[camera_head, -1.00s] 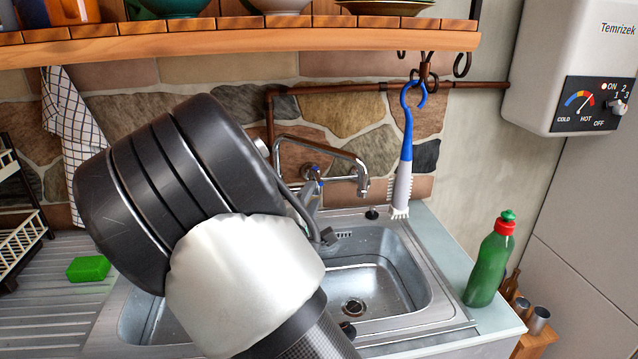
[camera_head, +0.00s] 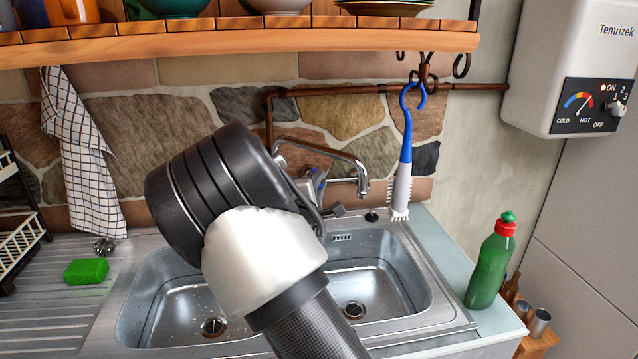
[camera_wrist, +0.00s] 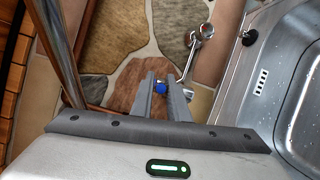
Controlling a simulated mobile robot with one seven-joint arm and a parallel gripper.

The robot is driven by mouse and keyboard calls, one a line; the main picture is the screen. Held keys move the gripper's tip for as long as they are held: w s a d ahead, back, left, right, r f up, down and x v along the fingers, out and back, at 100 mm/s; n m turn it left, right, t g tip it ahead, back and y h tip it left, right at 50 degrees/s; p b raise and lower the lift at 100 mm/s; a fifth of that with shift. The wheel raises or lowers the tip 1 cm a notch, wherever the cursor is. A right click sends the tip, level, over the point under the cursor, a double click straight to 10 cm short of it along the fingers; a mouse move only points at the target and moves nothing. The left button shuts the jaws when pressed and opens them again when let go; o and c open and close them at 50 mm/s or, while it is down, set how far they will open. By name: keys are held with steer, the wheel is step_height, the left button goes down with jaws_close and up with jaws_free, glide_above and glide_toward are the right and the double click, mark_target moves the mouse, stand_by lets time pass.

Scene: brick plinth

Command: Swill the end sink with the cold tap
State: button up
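The metal tap spout (camera_head: 330,152) reaches right from the stone wall, its outlet above the right basin (camera_head: 395,280), which is the one at the counter's end. No water shows from it. A blue-marked tap knob (camera_head: 319,176) sits below the spout's root. It also shows in the wrist view (camera_wrist: 161,88). My gripper (camera_wrist: 162,80) is at this knob, its fingers either side of the blue part with a narrow gap. I cannot see firm contact. In the head view my gripper hides most of the tap body. The left basin (camera_head: 165,310) is partly hidden by my arm.
A wooden shelf (camera_head: 240,42) with bowls overhangs the sinks. A blue and white brush (camera_head: 404,165) hangs right of the spout. A green bottle (camera_head: 490,265) stands on the right ledge. A green sponge (camera_head: 87,271) lies on the left drainer. A copper pipe (camera_head: 450,87) runs along the wall.

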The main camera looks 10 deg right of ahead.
jaws_close()
steer(key=shift+d, duration=0.15)
steer(key=shift+w+d+r+n+t+y+b, duration=0.1)
steer(key=shift+d+n+t+y+b, duration=0.3)
steer(key=shift+n+y+b, duration=0.55)
steer(key=shift+w+d+n+t+y+b, duration=0.15)
steer(key=shift+d+n+y+b, duration=0.35)
steer(key=shift+y+b, duration=0.85)
steer(key=shift+s, duration=0.1)
steer(key=shift+o, duration=2.3)
jaws_free()
steer(key=shift+s, duration=0.1)
